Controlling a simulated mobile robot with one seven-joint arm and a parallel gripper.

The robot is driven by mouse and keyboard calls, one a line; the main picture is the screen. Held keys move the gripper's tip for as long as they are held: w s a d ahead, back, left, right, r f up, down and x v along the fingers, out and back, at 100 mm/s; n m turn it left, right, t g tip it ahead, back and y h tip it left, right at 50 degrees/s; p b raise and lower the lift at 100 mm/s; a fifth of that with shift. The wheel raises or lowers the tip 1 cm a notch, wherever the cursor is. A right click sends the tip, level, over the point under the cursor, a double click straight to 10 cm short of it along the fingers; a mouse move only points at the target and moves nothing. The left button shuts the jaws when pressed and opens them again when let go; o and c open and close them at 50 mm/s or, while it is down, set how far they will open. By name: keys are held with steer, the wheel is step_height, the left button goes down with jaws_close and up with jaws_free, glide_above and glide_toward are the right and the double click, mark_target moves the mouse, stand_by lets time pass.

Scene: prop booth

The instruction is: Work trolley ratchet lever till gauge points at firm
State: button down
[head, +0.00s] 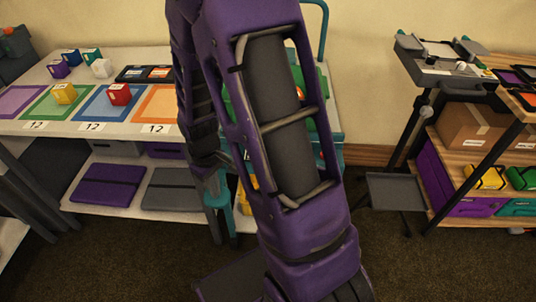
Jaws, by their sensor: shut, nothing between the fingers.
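A teal trolley (338,136) stands behind my purple arm, which hides most of it. Its curved teal handle (326,22) rises at the upper right of the arm. A teal leg (223,197) shows to the left of the arm. Green parts show on both sides of the arm at the trolley's top, too covered to make out. I cannot make out the ratchet lever or the gauge. My gripper is outside the picture; the arm runs down past the bottom edge.
A white table (110,129) with coloured mats and small blocks stands at the left. A grey stand with a tray top (442,68) and a wooden shelf unit (462,158) with a cardboard box (468,127) stand at the right. Dark carpet (405,265) is open at the lower right.

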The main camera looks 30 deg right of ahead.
steer(key=shift+s+f, duration=0.1)
steer(key=shift+f, duration=1)
step_height(320, 180, up, 9)
steer(key=p, duration=0.7)
steer(key=shift+r, duration=0.15)
stand_by(0.8)
